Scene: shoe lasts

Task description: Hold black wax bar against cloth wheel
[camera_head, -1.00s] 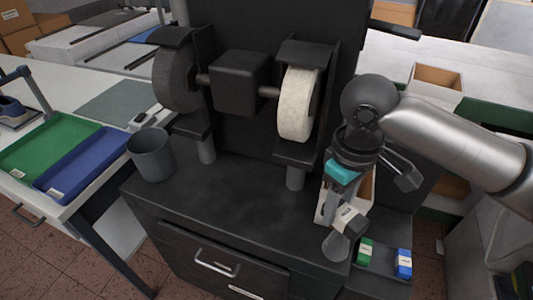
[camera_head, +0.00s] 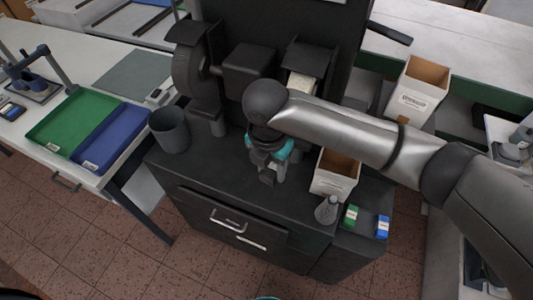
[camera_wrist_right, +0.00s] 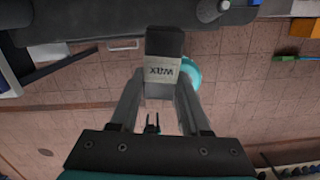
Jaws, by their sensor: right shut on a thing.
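The black wax bar (camera_wrist_right: 165,43) has a white label reading "WAX" and is gripped between the fingers of my right gripper (camera_wrist_right: 160,88) in the right wrist view. In the head view my right gripper (camera_head: 268,170) points down over the black bench top, in front of the grinder; the bar is hard to make out there. The whitish cloth wheel (camera_head: 301,84) sits under its black hood, mostly hidden behind my right arm. The bar is apart from the wheel, lower and nearer the bench front. My left gripper is not in view.
A grey cup (camera_head: 170,130) stands at the bench's left. A white open box (camera_head: 332,183), a grey conical bottle (camera_head: 327,211), a green bar (camera_head: 351,215) and a blue bar (camera_head: 382,226) are on the right. A dark wheel (camera_head: 190,70) is on the grinder's left.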

